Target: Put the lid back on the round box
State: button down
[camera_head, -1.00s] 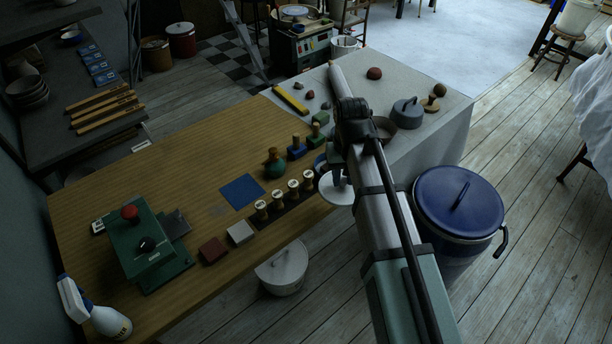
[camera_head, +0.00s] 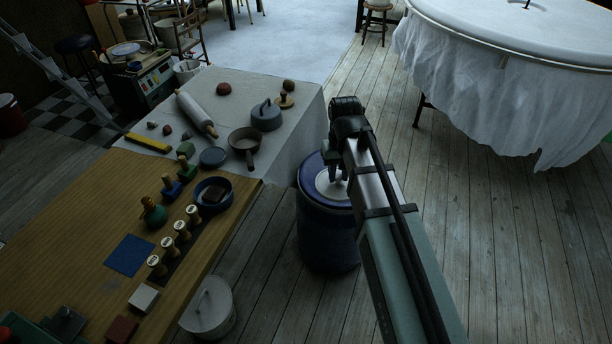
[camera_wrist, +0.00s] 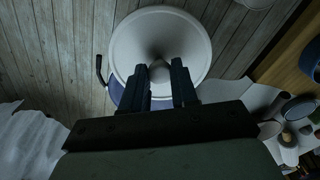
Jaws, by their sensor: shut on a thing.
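My gripper (camera_head: 338,172) is shut on the knob of a white round lid (camera_head: 324,186). The lid hangs above the blue barrel, clear of the table. An open, round, navy container (camera_head: 204,207), seemingly the round box, stands on the wooden table near its right edge, left of my gripper. Something dark brown lies inside it. Its edge seems to show at the right of the wrist view (camera_wrist: 312,60).
The blue barrel (camera_head: 328,240) stands on the floor under the lid. A pan (camera_head: 245,139), a small dark disc (camera_head: 212,157) and several stamps (camera_head: 168,245) are near the container. A white bucket (camera_head: 210,310) stands beside the table. A draped round table (camera_head: 480,85) is at right.

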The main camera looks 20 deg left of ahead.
jog(key=w+d+m, duration=0.2)
jog(key=w+d, duration=0.1)
jog(key=d, duration=0.8)
jog(key=w+d+m, duration=0.2)
jog(key=w+d, duration=0.1)
jog(key=d, duration=0.9)
jog(key=s+a+n, duration=0.1)
jog(key=a, duration=0.7)
jog(key=s+a+n, duration=0.1)
jog(key=a+n, duration=0.1)
jog(key=a, duration=0.7)
jog(key=s+a+n, duration=0.1)
jog(key=a, duration=0.8)
jog(key=shift+s+a+r+n, duration=0.2)
jog(key=shift+s+n, duration=0.1)
jog(key=shift+s, duration=0.05)
jog(key=s+a+n, duration=0.4)
jog(key=a, duration=0.7)
jog(key=s+a+n, duration=0.3)
jog(key=s+a, duration=0.1)
jog(key=a, duration=0.7)
jog(key=s+a+n, duration=0.4)
jog(key=a, duration=0.7)
jog(key=shift+s+r+n, duration=0.3)
jog(key=shift+s, duration=0.05)
jog(key=shift+f, duration=0.1)
jog(key=shift+f, duration=3.05)
jog(key=shift+f, duration=0.15)
